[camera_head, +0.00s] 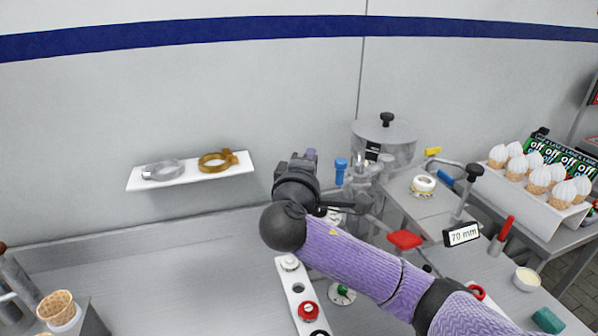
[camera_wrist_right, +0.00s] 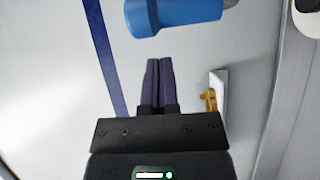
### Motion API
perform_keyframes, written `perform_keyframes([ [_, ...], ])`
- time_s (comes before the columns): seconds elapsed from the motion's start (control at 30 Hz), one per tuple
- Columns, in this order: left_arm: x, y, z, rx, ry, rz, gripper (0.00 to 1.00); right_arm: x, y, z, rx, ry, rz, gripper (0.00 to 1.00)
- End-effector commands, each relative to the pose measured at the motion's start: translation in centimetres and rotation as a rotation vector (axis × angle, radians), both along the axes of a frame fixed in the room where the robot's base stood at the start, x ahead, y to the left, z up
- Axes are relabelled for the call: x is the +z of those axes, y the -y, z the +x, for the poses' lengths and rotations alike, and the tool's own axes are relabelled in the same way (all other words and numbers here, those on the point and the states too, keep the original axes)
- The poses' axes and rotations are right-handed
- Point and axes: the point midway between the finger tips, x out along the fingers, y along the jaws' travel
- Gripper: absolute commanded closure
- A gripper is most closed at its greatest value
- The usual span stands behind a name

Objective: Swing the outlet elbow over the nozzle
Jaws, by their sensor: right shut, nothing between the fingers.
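My right gripper (camera_head: 311,154) is raised in front of the back wall. Its purple fingers are shut with nothing between them, as the wrist view shows too (camera_wrist_right: 158,64). Just right of it is an upright blue grip (camera_head: 341,170), beside bright metal pipework (camera_head: 362,184) below a lidded steel pot (camera_head: 386,143). In the wrist view a blue grip (camera_wrist_right: 176,14) lies beyond the fingertips, apart from them in the picture. The elbow and nozzle are probably in this pipework, but I cannot tell them apart; my wrist and forearm hide its lower part. My left gripper is out of view.
A white strip with round parts (camera_head: 298,300) lies below my forearm. The left counter is mostly bare.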

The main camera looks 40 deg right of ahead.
Motion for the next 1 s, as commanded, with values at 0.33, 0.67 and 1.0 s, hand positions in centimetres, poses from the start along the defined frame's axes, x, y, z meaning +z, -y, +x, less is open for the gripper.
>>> perform_keyframes([
  [0.33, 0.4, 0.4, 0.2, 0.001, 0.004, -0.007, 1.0, -0.1, 1.1, -2.9, 0.002, 0.0, -0.002, 1.0],
  [0.67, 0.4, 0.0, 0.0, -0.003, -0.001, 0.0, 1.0, -0.1, 1.1, -2.9, 0.005, -0.001, -0.002, 1.0],
  [1.0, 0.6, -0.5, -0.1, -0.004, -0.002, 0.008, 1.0, -0.1, 1.0, -2.9, 0.069, 0.0, -0.002, 1.0],
])
